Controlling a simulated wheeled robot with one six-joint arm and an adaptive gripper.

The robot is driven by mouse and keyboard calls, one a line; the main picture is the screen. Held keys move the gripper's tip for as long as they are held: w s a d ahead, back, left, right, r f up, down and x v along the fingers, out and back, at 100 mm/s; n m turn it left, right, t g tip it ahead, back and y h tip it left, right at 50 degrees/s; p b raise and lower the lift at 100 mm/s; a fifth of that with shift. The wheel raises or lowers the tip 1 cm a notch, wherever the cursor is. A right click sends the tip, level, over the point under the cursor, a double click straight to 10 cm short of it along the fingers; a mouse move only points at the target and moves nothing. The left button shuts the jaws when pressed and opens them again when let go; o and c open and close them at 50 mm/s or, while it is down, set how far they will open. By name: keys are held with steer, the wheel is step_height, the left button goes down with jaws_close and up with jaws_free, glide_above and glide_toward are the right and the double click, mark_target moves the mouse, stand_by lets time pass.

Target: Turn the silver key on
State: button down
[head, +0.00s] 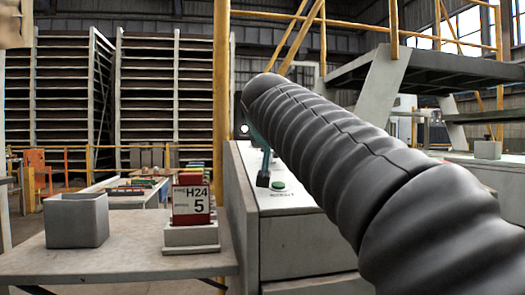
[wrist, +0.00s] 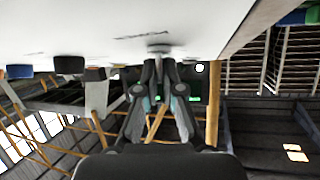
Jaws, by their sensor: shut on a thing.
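The silver key (wrist: 158,48) shows in the wrist view as a small grey piece against the pale panel (wrist: 220,25), at the tips of my gripper. My gripper (wrist: 158,65) has its two fingers closed together on it. How far the key is turned cannot be told. In the head view, my dark ribbed arm covers much of the console, and only a teal and dark part of my gripper (head: 263,178) shows beside it, low over the console top (head: 283,202). The key is hidden there.
A green button (head: 278,185) sits on the console close to my gripper. Dark knobs (wrist: 68,64) and a blue one (wrist: 18,71) stand along the panel in the wrist view. At left, a table (head: 130,262) holds a grey bin (head: 76,220) and a red H24 card holder (head: 192,205).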

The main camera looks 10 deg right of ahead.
steer(key=shift+a+m+g+h, duration=0.15)
steer(key=shift+m+g+h, duration=0.35)
steer(key=shift+m+h, duration=0.7)
steer(key=shift+m, duration=0.3)
steer(key=c, duration=1.3)
jaws_free()
steer(key=v, duration=1.2)
steer(key=shift+w+r, duration=0.1)
